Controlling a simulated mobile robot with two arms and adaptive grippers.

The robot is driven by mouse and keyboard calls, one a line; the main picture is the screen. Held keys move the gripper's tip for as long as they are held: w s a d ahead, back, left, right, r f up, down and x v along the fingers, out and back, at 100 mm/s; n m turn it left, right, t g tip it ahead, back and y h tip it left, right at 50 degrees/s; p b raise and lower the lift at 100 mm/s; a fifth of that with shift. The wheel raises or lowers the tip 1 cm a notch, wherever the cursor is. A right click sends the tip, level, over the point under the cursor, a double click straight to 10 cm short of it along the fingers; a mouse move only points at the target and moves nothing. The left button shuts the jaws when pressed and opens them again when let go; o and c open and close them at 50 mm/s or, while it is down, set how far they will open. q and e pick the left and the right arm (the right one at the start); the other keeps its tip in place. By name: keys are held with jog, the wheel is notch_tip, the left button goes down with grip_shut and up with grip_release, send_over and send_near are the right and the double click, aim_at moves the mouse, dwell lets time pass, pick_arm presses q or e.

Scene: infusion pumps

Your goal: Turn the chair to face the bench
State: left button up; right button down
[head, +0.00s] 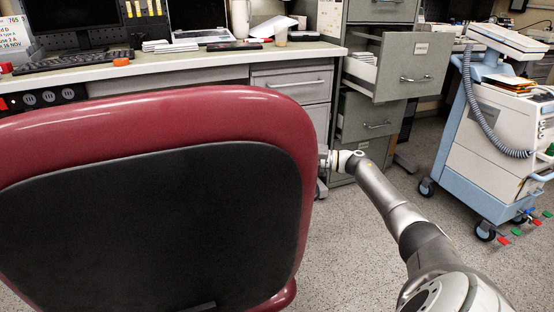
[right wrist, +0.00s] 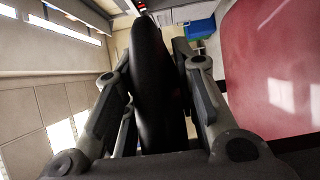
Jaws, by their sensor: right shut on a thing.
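The red chair (head: 310,130) with a black back panel (head: 160,220) fills the left of the head view, its back towards me. Beyond it is the bench (head: 200,63), a long pale worktop with drawers. My right gripper (head: 325,160) is at the right edge of the chair back, its fingertips hidden behind it. In the right wrist view, my right gripper (right wrist: 160,65) is shut on a black, rounded, upright part (right wrist: 152,95), which looks like the chair's armrest. The chair's red padding (right wrist: 275,65) shows to its right. My left gripper is not in view.
A grey filing cabinet (head: 375,115) with an open upper drawer (head: 412,65) stands right of the bench. A blue and white medical cart (head: 490,150) with a coiled hose is at the right. Speckled floor (head: 350,250) is clear between chair and cart.

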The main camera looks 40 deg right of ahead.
jog(key=shift+a+f, duration=0.1)
jog(key=shift+f, duration=0.1)
jog(key=c, duration=1.2)
grip_release()
jog(key=shift+r, duration=0.1)
jog(key=shift+o, duration=0.2)
jog(key=shift+d, duration=0.2)
jog(key=v, duration=1.2)
jog(key=shift+a, duration=0.15)
